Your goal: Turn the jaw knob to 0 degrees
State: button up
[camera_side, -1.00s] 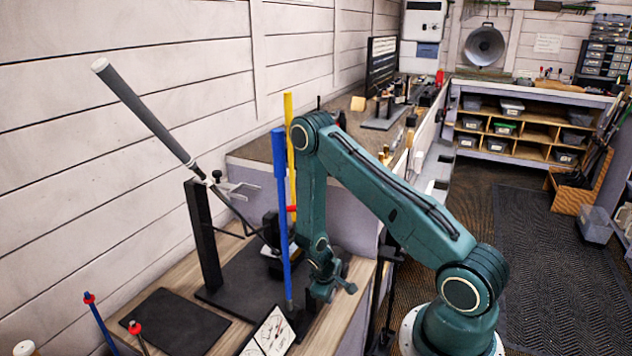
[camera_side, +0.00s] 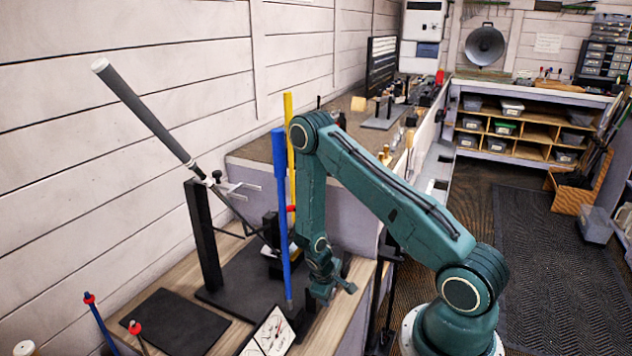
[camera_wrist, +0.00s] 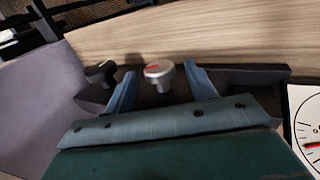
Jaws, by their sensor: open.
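In the wrist view, a silver knob (camera_wrist: 158,72) with a red mark on its top stands between the two blue fingers of my gripper (camera_wrist: 160,84). The fingers are apart, one on each side of the knob, and I see no clear contact with it. A black knob (camera_wrist: 100,70) with a light mark is just left of the left finger. No label shows which is the jaw knob. In the side view my gripper (camera_side: 332,292) is low at the bench's right edge, and the knobs cannot be made out there.
A white dial card (camera_wrist: 308,128) with a red needle is at the right of the wrist view. In the side view, a blue shaft (camera_side: 282,215) and a yellow shaft (camera_side: 289,140) stand close left of my arm. A golf club grip (camera_side: 145,115) slants above the bench.

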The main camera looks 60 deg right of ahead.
jog(key=v, duration=1.3)
jog(key=shift+r, duration=0.2)
jog(key=shift+d, duration=0.1)
dwell(0.3)
jog(key=d+y, duration=0.2)
jog(key=d, duration=0.1)
jog(key=d+r+y, duration=0.1)
jog(key=d+y, duration=0.1)
jog(key=shift+d+r+y, duration=0.1)
jog(key=shift+d+y, duration=0.2)
jog(key=shift+d, duration=0.1)
jog(key=shift+f, duration=6.9)
jog(key=shift+c, duration=0.3)
